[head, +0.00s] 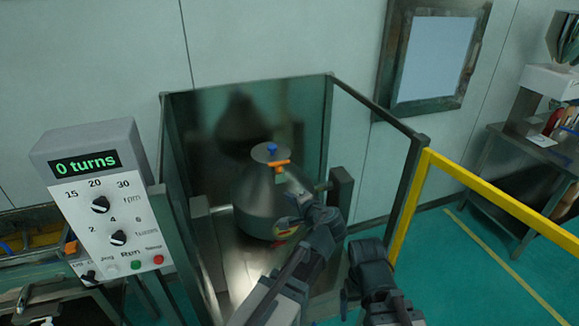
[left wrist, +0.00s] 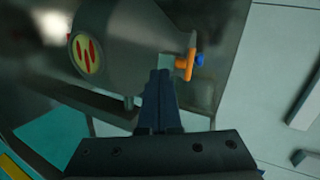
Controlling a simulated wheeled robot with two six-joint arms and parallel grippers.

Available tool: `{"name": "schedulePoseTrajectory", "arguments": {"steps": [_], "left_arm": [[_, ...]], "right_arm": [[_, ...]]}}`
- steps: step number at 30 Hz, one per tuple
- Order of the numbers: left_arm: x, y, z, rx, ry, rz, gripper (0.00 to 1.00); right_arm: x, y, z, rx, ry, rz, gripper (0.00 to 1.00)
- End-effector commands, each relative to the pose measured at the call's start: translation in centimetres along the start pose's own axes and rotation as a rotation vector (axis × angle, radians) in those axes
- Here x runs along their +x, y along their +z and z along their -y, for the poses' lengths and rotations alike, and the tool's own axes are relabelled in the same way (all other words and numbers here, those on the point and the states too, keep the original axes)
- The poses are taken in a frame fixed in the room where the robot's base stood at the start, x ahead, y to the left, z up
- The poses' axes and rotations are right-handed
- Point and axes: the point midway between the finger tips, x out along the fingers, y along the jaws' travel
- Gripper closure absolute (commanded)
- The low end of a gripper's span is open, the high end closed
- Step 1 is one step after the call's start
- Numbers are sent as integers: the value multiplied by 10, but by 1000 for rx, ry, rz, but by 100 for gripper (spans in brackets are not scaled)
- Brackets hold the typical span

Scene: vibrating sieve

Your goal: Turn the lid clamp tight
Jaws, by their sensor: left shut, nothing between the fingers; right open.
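The grey cone-shaped vessel (head: 258,208) stands inside an open-fronted enclosure, with a flat round lid (head: 262,154) on its neck. A blue knob (head: 271,148) sits on top and an orange clamp (head: 279,165) is at the lid's side. In the left wrist view the orange clamp (left wrist: 186,66) and blue knob (left wrist: 199,60) show just right of my left gripper's (left wrist: 160,72) fingertips. That gripper is shut and empty, close to the vessel's neck; contact cannot be told. In the head view my left gripper (head: 292,203) is before the vessel. My right gripper (head: 362,262) is open, lower right.
A control box (head: 105,200) reading "0 turns" stands at left, with knobs and buttons. The enclosure's posts and top rails (head: 375,107) surround the vessel. A yellow guard rail (head: 495,200) runs at right. A bench with equipment (head: 540,150) stands farther right.

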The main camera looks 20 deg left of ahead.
Motion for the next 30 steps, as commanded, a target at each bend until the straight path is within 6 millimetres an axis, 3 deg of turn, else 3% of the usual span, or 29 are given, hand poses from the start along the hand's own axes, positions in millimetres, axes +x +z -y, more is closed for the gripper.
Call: {"name": "schedulePoseTrajectory", "arguments": {"steps": [3,6,14,19,30], "left_arm": [[-12,-30,19,99,-115,-73,100],[-18,-42,27,144,-167,-104,100],[-17,-48,31,163,-190,-116,100],[5,-51,34,162,-189,-114,100],[79,-60,46,161,-188,-113,100]], "right_arm": [[0,0,0,0,0,0,7],[0,0,0,0,0,0,7],[1,0,0,0,0,0,7],[6,0,1,0,0,0,7],[21,-1,2,1,0,0,7]]}}
